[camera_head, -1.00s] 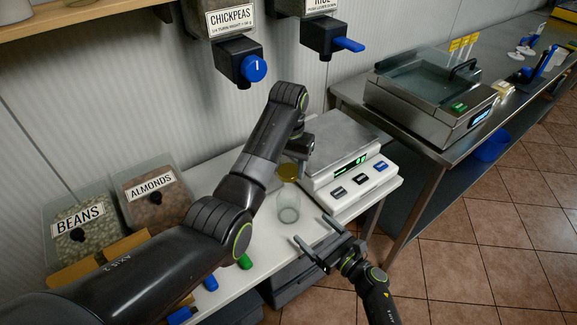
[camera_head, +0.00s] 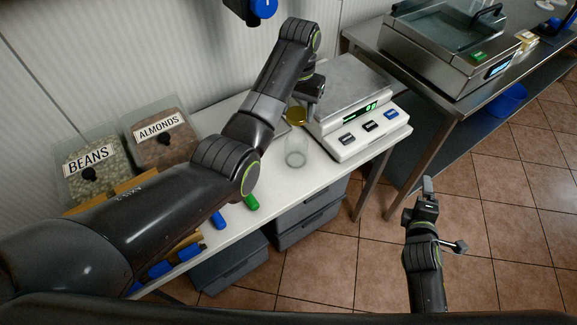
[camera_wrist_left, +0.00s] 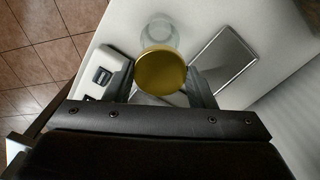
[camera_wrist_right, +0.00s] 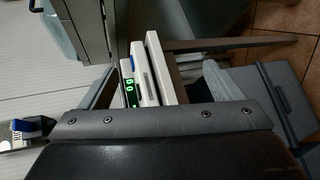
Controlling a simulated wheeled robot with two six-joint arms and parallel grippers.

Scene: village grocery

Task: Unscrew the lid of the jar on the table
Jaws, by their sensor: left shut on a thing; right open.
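The gold lid (camera_head: 296,117) is between the fingers of my left gripper (camera_head: 302,108), which is shut on it. In the left wrist view the round lid (camera_wrist_left: 161,70) lies between the two grey fingers. The clear glass jar (camera_head: 296,154) stands upright on the white table, and its glass also shows beyond the lid in the left wrist view (camera_wrist_left: 160,30). The lid appears above the jar and apart from it. My right gripper (camera_head: 427,188) is open and empty, away from the jar, over the floor to the right of the table.
The white scale (camera_head: 360,135) with a green display stands right of the jar. Bins of beans (camera_head: 95,172) and almonds (camera_head: 165,145) stand left. The white table's (camera_head: 285,188) front edge is near the jar. A steel counter (camera_head: 400,90) stands right.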

